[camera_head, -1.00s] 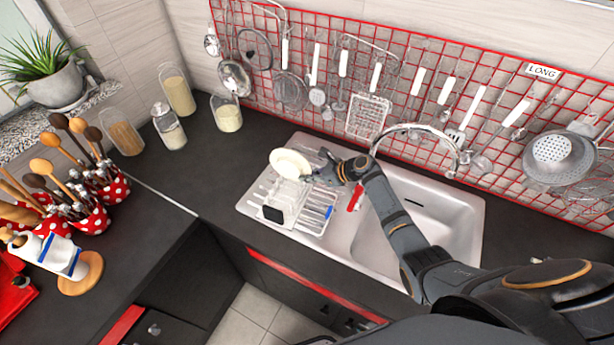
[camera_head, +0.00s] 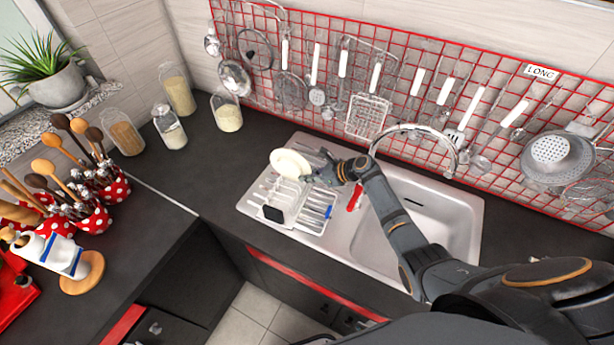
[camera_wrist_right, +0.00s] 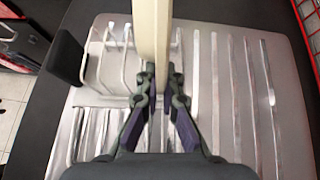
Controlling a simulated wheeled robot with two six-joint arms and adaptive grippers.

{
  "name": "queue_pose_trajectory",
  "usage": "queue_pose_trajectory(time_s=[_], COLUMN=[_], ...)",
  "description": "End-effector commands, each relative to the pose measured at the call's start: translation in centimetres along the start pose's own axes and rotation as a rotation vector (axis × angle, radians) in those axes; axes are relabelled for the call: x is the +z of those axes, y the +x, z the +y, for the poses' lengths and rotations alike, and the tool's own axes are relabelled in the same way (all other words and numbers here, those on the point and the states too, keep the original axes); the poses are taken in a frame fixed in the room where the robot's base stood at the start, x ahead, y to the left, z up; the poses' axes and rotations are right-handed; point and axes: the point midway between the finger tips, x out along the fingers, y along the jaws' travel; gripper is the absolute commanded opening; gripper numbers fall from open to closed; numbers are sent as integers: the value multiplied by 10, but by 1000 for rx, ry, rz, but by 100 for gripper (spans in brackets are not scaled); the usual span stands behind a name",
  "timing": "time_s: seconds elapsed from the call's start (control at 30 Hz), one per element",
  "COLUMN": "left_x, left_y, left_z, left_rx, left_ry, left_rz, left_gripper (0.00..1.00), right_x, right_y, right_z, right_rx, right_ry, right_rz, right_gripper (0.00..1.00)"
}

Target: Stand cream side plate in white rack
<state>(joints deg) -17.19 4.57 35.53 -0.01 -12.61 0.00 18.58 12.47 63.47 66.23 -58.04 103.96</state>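The cream side plate (camera_head: 289,163) is tilted above the back of the white rack (camera_head: 312,214) in the head view. My right gripper (camera_head: 314,177) is at the plate's right edge. In the right wrist view the plate (camera_wrist_right: 152,30) shows edge-on, and my right gripper (camera_wrist_right: 161,75) is shut on it, one finger on each side. The rack's white wires (camera_wrist_right: 102,60) lie below and to the left of the plate there. Whether the plate's lower edge touches the wires cannot be told. My left gripper is not in view.
The rack stands on the ribbed drainer of the steel sink (camera_head: 440,215). A curved tap (camera_head: 415,127) rises behind my right arm. A red-handled item (camera_head: 355,197) lies right of the rack. Glass jars (camera_head: 227,112) stand at the back left. A red utensil grid (camera_head: 400,75) covers the wall.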

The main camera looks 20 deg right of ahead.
Motion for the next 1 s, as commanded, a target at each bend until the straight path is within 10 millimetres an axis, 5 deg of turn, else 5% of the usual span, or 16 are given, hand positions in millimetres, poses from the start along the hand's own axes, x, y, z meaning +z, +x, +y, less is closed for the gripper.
queue_pose_trajectory(time_s=[1.0], left_x=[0], left_y=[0], left_z=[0], left_rx=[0], left_ry=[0], left_rz=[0], left_gripper=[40], right_x=[0], right_y=[0], right_z=[0], right_rx=[0], right_ry=[0], right_rz=[-1], right_gripper=[0])
